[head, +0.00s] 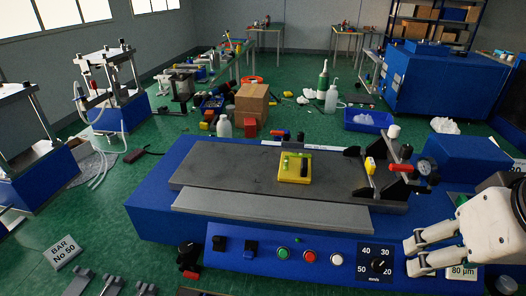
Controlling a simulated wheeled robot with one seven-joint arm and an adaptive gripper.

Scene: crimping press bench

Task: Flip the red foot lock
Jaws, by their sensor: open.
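A black part with a small red piece (190,275) sits low at the front left corner of the blue machine (150,212); it may be the red foot lock, but it is too small to be sure. A red-handled lever (400,168) also stands out, on the black clamp bracket at the machine's right. My gripper (409,257) is at the lower right, by the front panel's right end. Its two pale fingers are apart with nothing between them. It is far to the right of the small red piece and nearer than the red-handled lever.
A yellow block (294,167) lies on the grey plate (225,166). The front panel carries switches, buttons and a dial (380,266).

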